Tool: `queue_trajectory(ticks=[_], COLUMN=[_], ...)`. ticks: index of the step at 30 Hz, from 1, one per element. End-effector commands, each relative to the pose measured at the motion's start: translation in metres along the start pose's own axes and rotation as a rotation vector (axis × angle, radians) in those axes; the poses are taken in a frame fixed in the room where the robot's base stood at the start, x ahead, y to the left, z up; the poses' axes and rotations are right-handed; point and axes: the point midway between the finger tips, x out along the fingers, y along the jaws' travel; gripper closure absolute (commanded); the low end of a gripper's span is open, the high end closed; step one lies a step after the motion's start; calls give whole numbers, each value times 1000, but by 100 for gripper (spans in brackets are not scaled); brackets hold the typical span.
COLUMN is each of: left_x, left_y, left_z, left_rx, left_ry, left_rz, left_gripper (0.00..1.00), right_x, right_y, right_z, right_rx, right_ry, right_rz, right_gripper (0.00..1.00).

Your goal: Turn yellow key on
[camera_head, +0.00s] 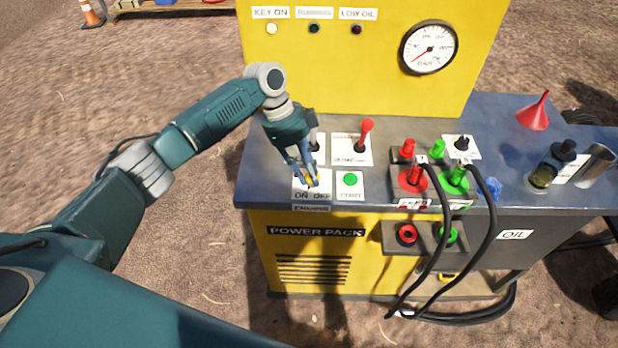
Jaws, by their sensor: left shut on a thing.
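The yellow key (311,182) sits over the white ON/OFF plate (300,193) at the front left of the power pack's top. My left gripper (305,182) points down over this plate, its fingers shut on the key. The fingers hide much of the key, so I cannot tell its exact angle. The KEY ON lamp (272,29) on the yellow panel looks pale and bright, while the two lamps beside it look dark. My right gripper is not in view.
Right of the key are a green button (350,179) and a red-tipped lever (366,133). Further right are red and green hose couplings with black hoses (443,265). A pressure gauge (429,47) is on the yellow panel (350,75). A red funnel (534,113) stands at the right.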

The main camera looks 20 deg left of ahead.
Motion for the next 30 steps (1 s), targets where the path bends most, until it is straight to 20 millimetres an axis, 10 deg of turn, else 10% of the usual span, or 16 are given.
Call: queue_trajectory(ticks=[22, 23, 25, 30], left_x=[-2, -2, -2, -1], left_y=[-2, -2, -2, -2], left_z=[-1, -1, -1, 0], left_rx=[91, 91, 90, 89], left_ry=[1, 1, 0, 0], left_rz=[32, 32, 32, 33], left_gripper=[100, 76, 62, 58], right_x=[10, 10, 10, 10], right_y=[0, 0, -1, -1], right_z=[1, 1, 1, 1], right_rx=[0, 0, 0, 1], right_ry=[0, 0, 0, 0], right_rz=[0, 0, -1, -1], right_gripper=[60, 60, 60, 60])
